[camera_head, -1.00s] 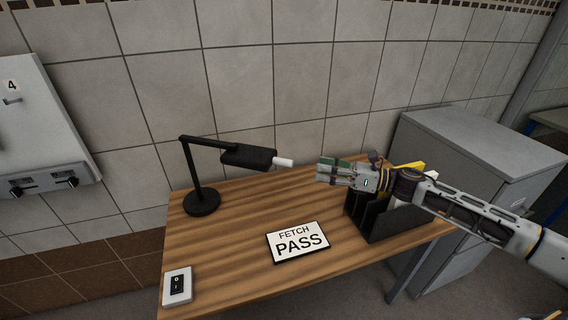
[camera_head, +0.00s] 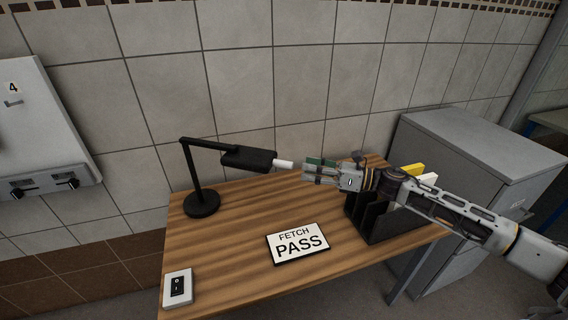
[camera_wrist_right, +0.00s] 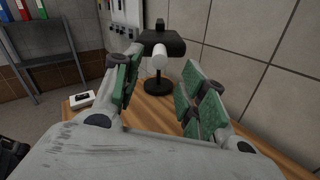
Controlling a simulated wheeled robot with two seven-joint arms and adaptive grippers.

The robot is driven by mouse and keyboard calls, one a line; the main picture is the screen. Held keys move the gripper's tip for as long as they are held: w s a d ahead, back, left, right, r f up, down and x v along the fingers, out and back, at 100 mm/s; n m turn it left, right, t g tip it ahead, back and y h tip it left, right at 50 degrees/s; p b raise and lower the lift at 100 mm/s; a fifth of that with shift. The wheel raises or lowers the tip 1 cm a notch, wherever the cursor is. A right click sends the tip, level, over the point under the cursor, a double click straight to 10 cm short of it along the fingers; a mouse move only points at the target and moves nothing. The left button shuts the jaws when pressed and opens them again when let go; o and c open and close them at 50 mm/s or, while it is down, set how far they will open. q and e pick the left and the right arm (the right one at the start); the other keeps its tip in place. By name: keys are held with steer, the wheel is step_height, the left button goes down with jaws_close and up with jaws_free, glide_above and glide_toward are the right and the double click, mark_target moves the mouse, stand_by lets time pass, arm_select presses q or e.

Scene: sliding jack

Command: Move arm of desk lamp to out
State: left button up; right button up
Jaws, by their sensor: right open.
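The black desk lamp (camera_head: 200,203) stands upright on the wooden desk at its back left. Its arm reaches right to a black lamp head (camera_head: 249,159) with a white handle (camera_head: 283,164) on its end. My right gripper (camera_head: 306,170) is open, just right of the white handle and pointing at it. In the right wrist view the white handle (camera_wrist_right: 160,54) shows between and beyond the open green-padded fingers (camera_wrist_right: 160,90), with the lamp head (camera_wrist_right: 162,40) behind it. No contact between fingers and handle can be made out. My left gripper is not in view.
The wooden desk (camera_head: 225,265) holds a "FETCH PASS" sign (camera_head: 298,243), a rocker switch (camera_head: 178,287) and a black file holder (camera_head: 385,222) under my right arm. A grey cabinet (camera_head: 470,160) stands right. The tiled wall is behind the lamp.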

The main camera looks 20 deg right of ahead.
mark_target(284, 164)
steer(key=shift+p+x, duration=2.1)
steer(key=shift+x, duration=1.6)
steer(key=shift+w+a+r, duration=0.15)
steer(key=shift+w+a, duration=0.2)
steer(key=shift+a, duration=0.1)
steer(key=c, duration=0.4)
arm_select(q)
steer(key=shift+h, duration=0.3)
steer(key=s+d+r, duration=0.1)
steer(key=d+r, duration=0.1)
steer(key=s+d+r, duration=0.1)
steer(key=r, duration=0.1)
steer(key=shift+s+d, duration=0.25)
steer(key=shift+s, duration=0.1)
arm_select(e)
jaws_close()
